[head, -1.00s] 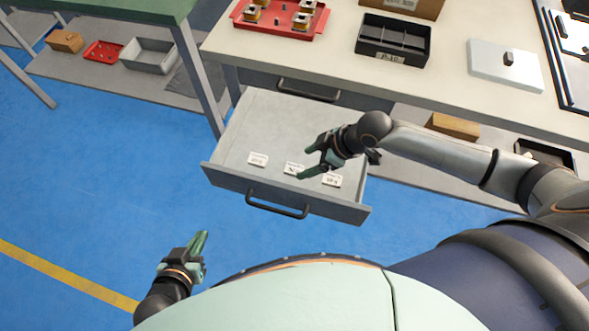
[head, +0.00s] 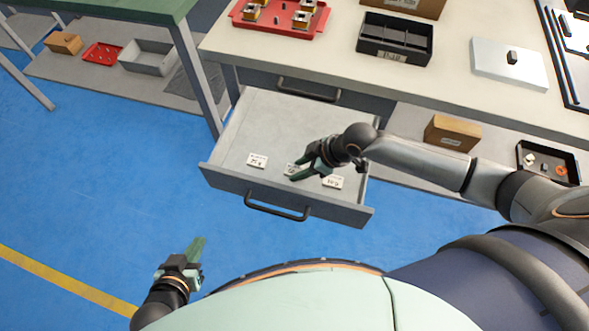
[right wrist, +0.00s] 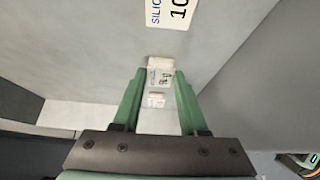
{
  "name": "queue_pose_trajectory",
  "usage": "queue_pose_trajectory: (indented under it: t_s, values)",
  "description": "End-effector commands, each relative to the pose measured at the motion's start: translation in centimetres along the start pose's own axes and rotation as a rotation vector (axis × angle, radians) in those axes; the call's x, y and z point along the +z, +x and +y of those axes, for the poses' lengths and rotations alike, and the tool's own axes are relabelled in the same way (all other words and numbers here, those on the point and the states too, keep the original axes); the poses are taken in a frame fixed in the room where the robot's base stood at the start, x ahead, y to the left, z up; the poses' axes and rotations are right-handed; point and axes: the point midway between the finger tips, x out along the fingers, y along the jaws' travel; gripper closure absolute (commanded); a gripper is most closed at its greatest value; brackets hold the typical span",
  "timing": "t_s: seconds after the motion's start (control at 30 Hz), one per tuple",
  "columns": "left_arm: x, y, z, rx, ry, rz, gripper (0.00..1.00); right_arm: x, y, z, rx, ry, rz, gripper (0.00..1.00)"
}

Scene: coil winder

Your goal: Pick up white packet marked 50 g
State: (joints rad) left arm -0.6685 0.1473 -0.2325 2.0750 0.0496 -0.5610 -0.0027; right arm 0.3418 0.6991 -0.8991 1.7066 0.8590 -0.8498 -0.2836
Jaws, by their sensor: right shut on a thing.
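Three white packets lie in a row in the open grey drawer: a left one (head: 257,160), a middle one (head: 289,169) and a right one (head: 332,181). Their marks are too small to read in the head view. My right gripper (head: 299,172) is down in the drawer, shut on the middle packet, which it partly hides. In the right wrist view this packet (right wrist: 160,74) sits between the green fingertips; its mark is not clearly legible. A nearer packet (right wrist: 172,11) there reads "SILI… 10…", cut off by the frame. My left gripper (head: 195,251) is empty, low over the floor.
The drawer (head: 224,180) has a black handle (head: 276,206) and low walls around my right gripper. A cardboard box (head: 452,133) stands on the shelf below.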

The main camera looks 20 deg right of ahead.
Motion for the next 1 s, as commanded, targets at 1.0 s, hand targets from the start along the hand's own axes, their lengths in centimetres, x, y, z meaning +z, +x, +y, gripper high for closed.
queue_pose_trajectory:
  t_s: [1.0]
  values:
    - [-1.3, -0.8, 0.3, 0.004, 0.003, 0.002, 1.00, -1.9, -3.5, -0.2, 0.000, -0.001, 0.001, 1.00]
